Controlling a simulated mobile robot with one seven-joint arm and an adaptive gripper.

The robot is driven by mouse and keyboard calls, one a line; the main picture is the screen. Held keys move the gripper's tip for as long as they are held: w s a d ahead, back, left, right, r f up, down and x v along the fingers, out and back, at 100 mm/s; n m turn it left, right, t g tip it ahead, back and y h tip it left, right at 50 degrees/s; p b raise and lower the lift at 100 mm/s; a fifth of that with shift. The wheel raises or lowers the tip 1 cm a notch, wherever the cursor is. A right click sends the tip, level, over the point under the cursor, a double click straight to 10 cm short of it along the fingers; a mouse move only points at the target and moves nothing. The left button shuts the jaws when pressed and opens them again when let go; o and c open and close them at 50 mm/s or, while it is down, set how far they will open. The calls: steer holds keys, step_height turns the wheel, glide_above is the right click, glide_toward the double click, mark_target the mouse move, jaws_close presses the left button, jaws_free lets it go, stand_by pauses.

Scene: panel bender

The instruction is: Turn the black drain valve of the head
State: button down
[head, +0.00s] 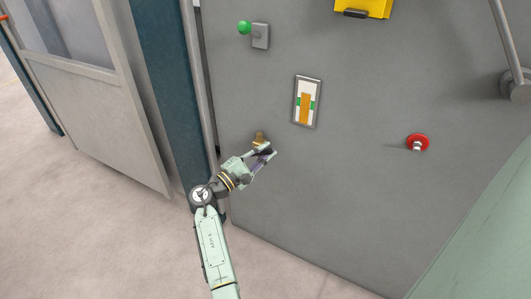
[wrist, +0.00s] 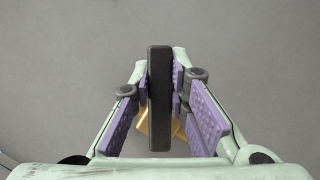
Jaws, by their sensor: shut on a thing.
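The drain valve has a black bar handle (wrist: 159,100) and a brass body (wrist: 146,124), partly hidden behind the handle and fingers in the wrist view. The brass part (head: 259,138) also shows on the grey machine panel in the head view, just above my gripper (head: 268,153). In the wrist view my gripper (wrist: 160,78) has its purple-padded fingers on either side of the handle and is shut on it. The handle stands nearly upright in the wrist picture. In the head view my gripper hides most of the handle.
A dark blue post (head: 166,75) and a grey door (head: 90,120) stand left. The floor (head: 80,220) is clear.

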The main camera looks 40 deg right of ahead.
mark_target(255, 143)
steer(key=n, duration=0.2)
steer(key=r+n+t+p, duration=0.1)
steer(key=shift+w+a+n+h, duration=0.15)
steer(key=shift+w+n+h, duration=0.15)
steer(key=shift+h, duration=0.1)
steer(key=n, duration=0.1)
steer(key=n+t, duration=0.1)
steer(key=n, duration=0.1)
steer(key=shift+w+a+r+t+p, duration=0.15)
steer(key=shift+w+r+t+p, duration=0.15)
steer(key=shift+w+t+p, duration=0.1)
steer(key=shift+w+a+r+n+t+p, duration=0.1)
steer(key=shift+w+n+t+p, duration=0.15)
steer(key=shift+n+t, duration=0.55)
steer(key=shift+w+a+r+n+t+p, duration=0.1)
steer(key=shift+w+a+n+t+p, duration=0.15)
steer(key=shift+n, duration=1)
steer(key=shift+w+r+n+t+p, duration=0.15)
steer(key=shift+w+n+t, duration=0.3)
steer(key=shift+n, duration=0.6)
steer(key=shift+s, duration=0.15)
steer(key=shift+f, duration=0.1)
steer(key=c, duration=1.5)
jaws_free()
steer(key=shift+a, duration=0.1)
steer(key=v, duration=1.1)
steer(key=shift+s+a+f, duration=0.15)
steer(key=shift+a+f, duration=0.1)
steer(key=shift+a, duration=0.05)
